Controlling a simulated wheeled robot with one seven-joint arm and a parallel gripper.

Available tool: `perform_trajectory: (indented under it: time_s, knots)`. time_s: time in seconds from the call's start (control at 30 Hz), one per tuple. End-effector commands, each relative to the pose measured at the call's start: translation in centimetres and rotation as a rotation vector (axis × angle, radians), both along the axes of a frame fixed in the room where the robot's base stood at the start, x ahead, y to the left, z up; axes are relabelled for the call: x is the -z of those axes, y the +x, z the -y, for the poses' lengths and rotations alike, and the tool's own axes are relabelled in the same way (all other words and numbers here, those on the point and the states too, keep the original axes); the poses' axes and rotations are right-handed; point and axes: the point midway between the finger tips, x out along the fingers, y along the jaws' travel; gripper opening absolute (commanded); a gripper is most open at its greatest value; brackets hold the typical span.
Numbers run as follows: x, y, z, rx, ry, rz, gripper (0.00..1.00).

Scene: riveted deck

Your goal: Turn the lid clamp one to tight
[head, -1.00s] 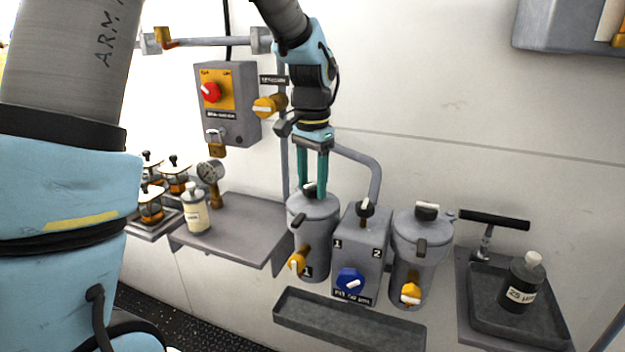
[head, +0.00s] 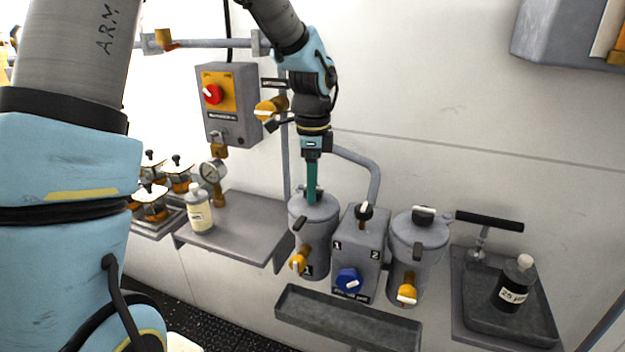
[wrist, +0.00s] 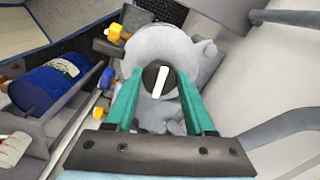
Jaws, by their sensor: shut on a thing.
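Lid clamp one is the black knob with a white bar on top of the grey pot marked 1 (head: 312,240). In the wrist view the knob (wrist: 158,80) sits between my two teal fingers, its white bar slightly tilted from upright. My gripper (head: 312,198) points down and is shut on this knob. In the head view the fingers line up one behind the other and hide the knob. A dark lug (head: 299,223) on the lid's rim points to the front left.
A second pot (head: 418,250) stands to the right, with a grey box (head: 358,250) bearing a blue knob (head: 349,281) between them. A pipe (head: 365,165) bends close behind my gripper. A trough (head: 345,320) is below. Shelves with bottles lie on both sides.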

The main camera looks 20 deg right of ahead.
Motion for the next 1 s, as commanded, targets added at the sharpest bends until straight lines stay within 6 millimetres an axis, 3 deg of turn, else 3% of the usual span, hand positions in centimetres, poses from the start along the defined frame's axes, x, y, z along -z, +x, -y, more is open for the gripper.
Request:
perform_trajectory:
  time_s: [0.3,0.83,0.87,1.0]
  knots:
    - [-0.09,0.04,0.02,0.114,0.000,0.000,0.00]
    - [-0.04,0.02,0.10,0.136,-0.001,0.000,0.00]
    - [-0.04,0.02,0.10,0.136,-0.002,0.001,0.56]
    - [-0.03,0.01,0.08,0.135,-0.001,0.000,0.72]
